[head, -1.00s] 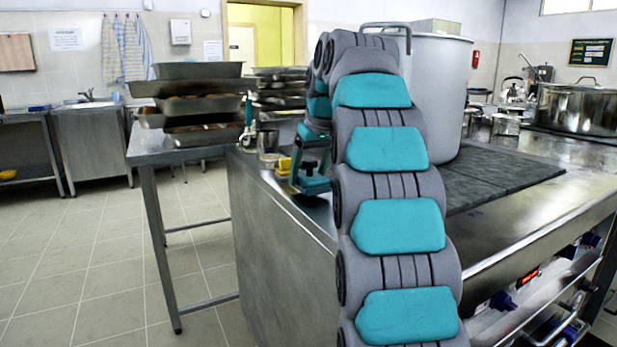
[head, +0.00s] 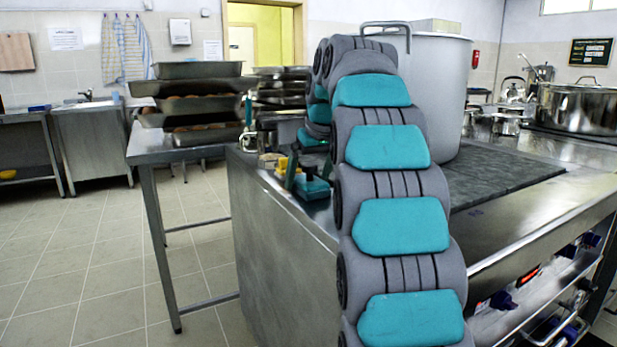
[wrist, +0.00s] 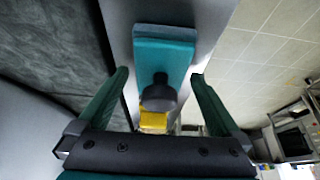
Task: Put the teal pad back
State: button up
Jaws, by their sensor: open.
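The teal pad (head: 312,188) with a dark knob on top rests near the left edge of the steel counter. In the wrist view the pad (wrist: 165,55) lies flat on bare metal beside the dark mat, and its knob (wrist: 161,95) shows between my fingers. My gripper (wrist: 160,75) is open, with one green finger on each side of the pad. No contact shows, and I cannot tell how far the fingertips are above the pad. In the head view my arm partly hides the gripper.
A yellow object (wrist: 153,120) sits close to the pad and also shows in the head view (head: 283,164). A large grey stockpot (head: 440,90) stands on the dark mat (head: 505,178). Stacked trays (head: 200,100) stand on a table at left. The counter edge drops to open floor.

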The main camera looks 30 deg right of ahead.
aim_at(311, 165)
jog(key=shift+r, duration=0.25)
jog(key=shift+s+r, duration=0.15)
jog(key=shift+r, duration=0.4)
jog(key=shift+v, duration=2)
jog(key=shift+s+r+p, duration=0.3)
jog(key=shift+r+p, duration=0.35)
jog(key=shift+p, duration=0.2)
jog(key=shift+s+r+p, duration=0.25)
jog(key=shift+r+p, duration=0.05)
